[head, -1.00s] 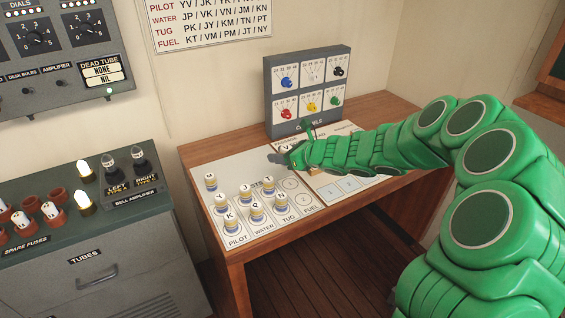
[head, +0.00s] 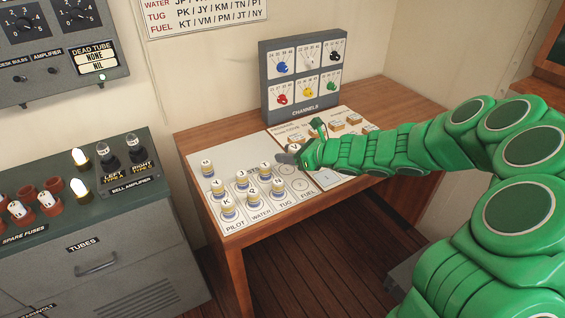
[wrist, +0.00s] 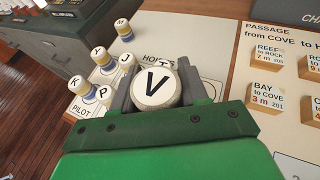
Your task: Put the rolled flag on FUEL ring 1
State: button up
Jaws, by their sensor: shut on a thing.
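A rolled flag with a round white top lettered V (wrist: 157,87) is held upright between the fingers of my gripper (wrist: 165,95). In the head view my gripper (head: 287,157) is over the signal sheet's upper right part, just beyond the FUEL column; the flag is hard to make out there. The FUEL column (head: 299,184) shows empty printed rings beside its label; I cannot read which is ring 1. Whether the held flag is clear of the sheet cannot be told.
Several other rolled flags stand on the PILOT, WATER and TUG columns, including K (head: 228,208) and T (head: 265,172). A passage board with small blocks (head: 352,119) lies to the right. The grey CHANNELS box (head: 303,85) stands behind on the wooden desk (head: 222,130).

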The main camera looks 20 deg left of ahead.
aim_at(282, 167)
jog(key=w+a+f, duration=0.1)
jog(key=w+f, duration=0.1)
jog(key=w+a+f, duration=0.1)
jog(key=w+f, duration=0.1)
jog(key=w+a+f, duration=0.1)
jog(key=w+f, duration=0.1)
jog(key=w, duration=0.1)
jog(key=shift+a, duration=0.3)
jog(key=shift+w+a+f, duration=0.15)
jog(key=shift+w+f, duration=0.25)
jog(key=shift+f, duration=0.1)
jog(key=shift+w+a+f, duration=0.15)
jog(key=shift+w+f, duration=0.2)
jog(key=shift+f, duration=0.15)
jog(key=shift+a+f, duration=0.1)
jog(key=shift+f, duration=1.45)
jog(key=shift+f, duration=0.1)
jog(key=o, duration=1)
jog(key=shift+o, duration=0.2)
jog(key=shift+d+r, duration=0.2)
jog(key=shift+d, duration=0.1)
jog(key=v, duration=1.1)
jog(key=shift+d+r, duration=0.1)
jog(key=shift+d, duration=0.1)
